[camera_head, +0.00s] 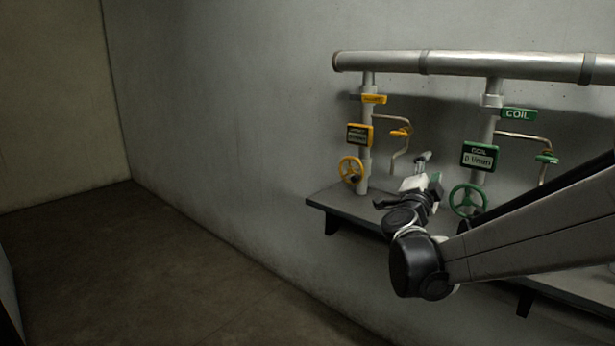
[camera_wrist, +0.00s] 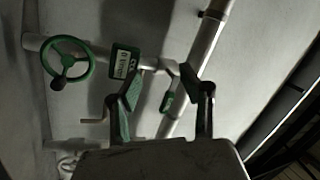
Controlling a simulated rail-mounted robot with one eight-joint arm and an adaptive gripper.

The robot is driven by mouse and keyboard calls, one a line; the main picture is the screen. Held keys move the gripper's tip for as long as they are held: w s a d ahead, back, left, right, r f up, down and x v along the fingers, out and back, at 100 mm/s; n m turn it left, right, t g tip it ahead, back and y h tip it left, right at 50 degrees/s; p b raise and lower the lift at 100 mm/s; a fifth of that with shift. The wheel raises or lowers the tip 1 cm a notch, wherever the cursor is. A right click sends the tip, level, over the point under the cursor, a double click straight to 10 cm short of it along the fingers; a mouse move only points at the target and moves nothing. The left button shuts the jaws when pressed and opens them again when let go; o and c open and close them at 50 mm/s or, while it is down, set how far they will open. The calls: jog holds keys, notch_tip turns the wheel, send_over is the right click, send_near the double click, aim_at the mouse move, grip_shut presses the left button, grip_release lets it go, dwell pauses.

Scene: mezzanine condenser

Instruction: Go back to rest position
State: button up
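My gripper (camera_head: 430,168) is at the end of my arm, in front of the wall pipework, between the yellow-marked and green-marked pipe sets in the head view. In the wrist view my gripper (camera_wrist: 170,86) has its two fingers spread apart, with nothing seen between them but background pipe and wall. The green handwheel (camera_wrist: 68,63) and the green display (camera_wrist: 124,63) show beyond the fingers, to the left. I cannot tell the exact distance from the fingers to the pipes.
A horizontal pipe (camera_head: 480,64) runs along the wall above a dark shelf (camera_head: 345,205). A yellow handwheel (camera_head: 351,169), a green handwheel (camera_head: 467,200) and a green COIL tag (camera_head: 518,114) are on the pipework. The floor (camera_head: 140,270) at left is clear.

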jog(key=s+a+r+n+y+p, duration=0.4)
jog(key=s+a+n+y, duration=0.75)
jog(key=a+n, duration=0.2)
jog(key=s+d+f+n+g+p, duration=0.1)
jog(key=s+f+g, duration=0.4)
jog(key=s, duration=0.7)
jog(key=s+d+f+n+g+p, duration=0.1)
jog(key=s+f+n+g+p, duration=0.2)
jog(key=s+f, duration=0.5)
jog(key=s+n+g, duration=0.1)
jog(key=s+g, duration=0.1)
jog(key=s, duration=0.3)
jog(key=shift+s+d+f+g, duration=0.25)
jog(key=shift+d+g, duration=0.1)
jog(key=shift+g, duration=0.05)
